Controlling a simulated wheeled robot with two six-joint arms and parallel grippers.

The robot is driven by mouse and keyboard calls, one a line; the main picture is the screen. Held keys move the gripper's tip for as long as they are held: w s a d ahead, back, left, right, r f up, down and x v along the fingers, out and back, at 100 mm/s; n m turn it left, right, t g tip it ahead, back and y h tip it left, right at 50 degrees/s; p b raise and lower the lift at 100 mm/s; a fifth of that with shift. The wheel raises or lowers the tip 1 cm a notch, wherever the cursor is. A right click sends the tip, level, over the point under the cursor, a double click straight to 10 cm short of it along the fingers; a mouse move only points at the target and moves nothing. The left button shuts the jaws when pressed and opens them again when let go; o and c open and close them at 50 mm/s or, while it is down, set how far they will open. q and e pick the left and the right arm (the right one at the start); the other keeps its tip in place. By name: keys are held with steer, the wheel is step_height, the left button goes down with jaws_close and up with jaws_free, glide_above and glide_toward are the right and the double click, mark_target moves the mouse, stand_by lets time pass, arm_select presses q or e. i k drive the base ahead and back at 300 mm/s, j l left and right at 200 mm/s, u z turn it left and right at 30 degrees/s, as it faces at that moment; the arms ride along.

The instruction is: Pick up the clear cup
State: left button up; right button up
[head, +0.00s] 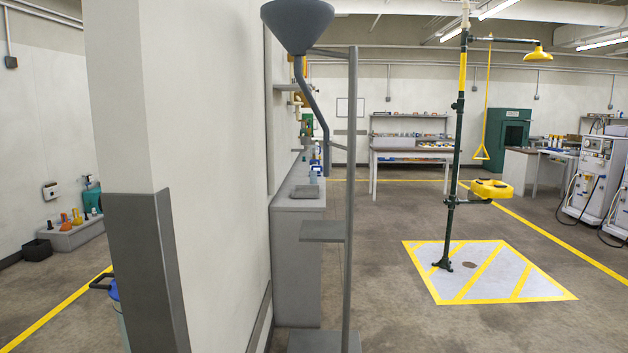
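I cannot make out a clear cup for certain in the head view. Small items stand on the long grey counter (298,222) behind the wall end, among them blue and white bottles (315,168). They are too small and too partly covered to tell whether a cup is among them. Neither of my grippers is in view.
A wall end (145,180) stands close at the left. A grey stand with a funnel (297,24) stands in front of the counter. A safety shower (455,150) rises from a yellow-striped floor patch. Tables (412,154) and machines (597,175) stand farther back; open floor lies between.

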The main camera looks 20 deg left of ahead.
mark_target(313, 174)
steer(key=i+l+z, duration=0.3)
steer(key=i, duration=1.05)
steer(key=i+j+z, duration=0.15)
steer(key=i+z, duration=0.15)
steer(key=i, duration=1.05)
steer(key=i+j+u, duration=0.1)
steer(key=i+u, duration=0.15)
steer(key=i, duration=0.3)
steer(key=i+u, duration=0.2)
steer(key=i, duration=0.35)
steer(key=i+l+u, duration=0.1)
steer(key=i+u, duration=0.15)
steer(key=i, duration=0.3)
steer(key=i+l+u, duration=0.2)
steer(key=i, duration=0.35)
steer(key=i+u, duration=0.2)
steer(key=i, duration=0.45)
steer(key=i+u, duration=0.25)
steer(key=i, duration=0.4)
steer(key=i+l+u, duration=0.2)
steer(key=i, duration=0.45)
